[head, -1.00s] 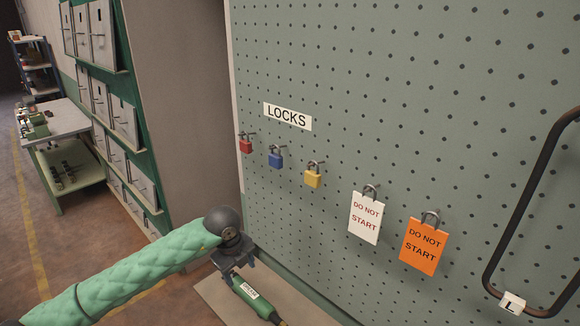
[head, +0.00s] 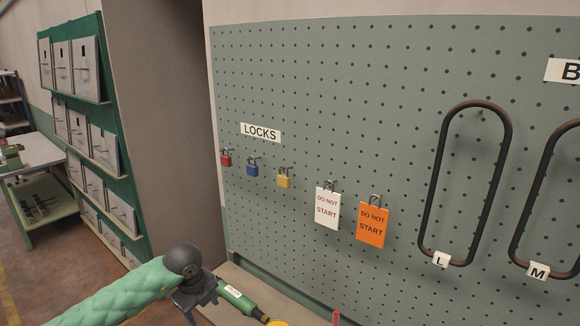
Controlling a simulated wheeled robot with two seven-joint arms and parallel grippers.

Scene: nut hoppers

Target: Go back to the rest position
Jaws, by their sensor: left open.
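My left arm comes in from the lower left in a green quilted sleeve with a dark round wrist. My left gripper (head: 200,304) points down at the bottom of the head view, in front of the pegboard. It is open, and its fingertips are partly cut off by the frame's lower edge. A green cylindrical tool (head: 237,298) with a white label lies on the ledge just right of the gripper; I see no grip on it. My right gripper is out of view.
A green pegboard (head: 330,100) fills the right side. Red (head: 226,160), blue (head: 252,169) and yellow (head: 284,180) padlocks, a white tag (head: 327,208), an orange tag (head: 372,225) and a black belt marked L (head: 425,200) hang there. Grey hoppers (head: 85,70) and a workbench (head: 30,155) stand left.

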